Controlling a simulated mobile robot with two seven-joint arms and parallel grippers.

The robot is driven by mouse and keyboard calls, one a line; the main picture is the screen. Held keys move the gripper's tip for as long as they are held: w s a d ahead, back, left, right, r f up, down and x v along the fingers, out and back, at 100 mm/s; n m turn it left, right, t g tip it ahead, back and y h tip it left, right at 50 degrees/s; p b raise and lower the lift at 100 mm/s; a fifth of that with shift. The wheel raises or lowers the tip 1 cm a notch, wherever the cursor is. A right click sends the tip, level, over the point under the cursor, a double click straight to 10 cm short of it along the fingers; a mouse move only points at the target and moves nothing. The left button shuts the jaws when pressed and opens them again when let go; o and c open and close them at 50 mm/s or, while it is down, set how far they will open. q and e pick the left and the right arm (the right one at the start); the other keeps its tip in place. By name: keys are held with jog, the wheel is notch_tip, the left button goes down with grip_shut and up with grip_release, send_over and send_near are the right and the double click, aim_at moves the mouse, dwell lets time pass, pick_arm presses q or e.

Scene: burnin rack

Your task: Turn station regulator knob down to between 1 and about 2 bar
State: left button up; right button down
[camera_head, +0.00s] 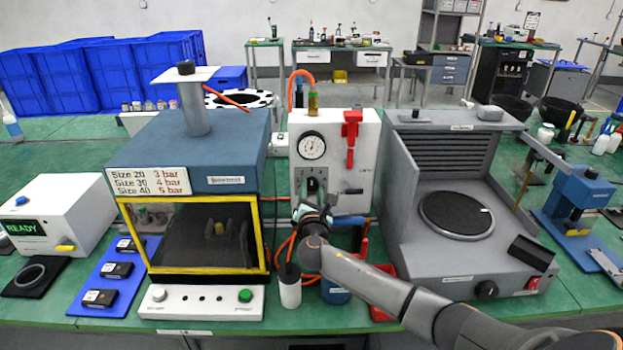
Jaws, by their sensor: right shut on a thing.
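The white regulator panel (362,150) stands upright on the green bench in the middle of the head view. Its round pressure gauge (312,145) has a white face; the needle reading is too small to tell. My right gripper (312,193) reaches up to the panel just below the gauge. It is shut on the station regulator knob, which is mostly hidden behind the gripper. My left gripper is not in view.
A red handle (351,130) sits on the panel to the right of the gauge. A yellow-framed test chamber (215,140) stands close on the left, a grey machine (455,150) close on the right. A white cup (290,290) and orange hoses are below my gripper.

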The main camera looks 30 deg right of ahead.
jog(key=n+p, duration=0.2)
jog(key=n, duration=0.1)
jog(key=shift+r, duration=0.15)
jog(key=shift+n+p, duration=0.35)
jog(key=shift+n, duration=0.55)
jog(key=n, duration=0.2)
jog(key=shift+n, duration=2.2)
jog(key=shift+c, duration=1.9)
grip_release()
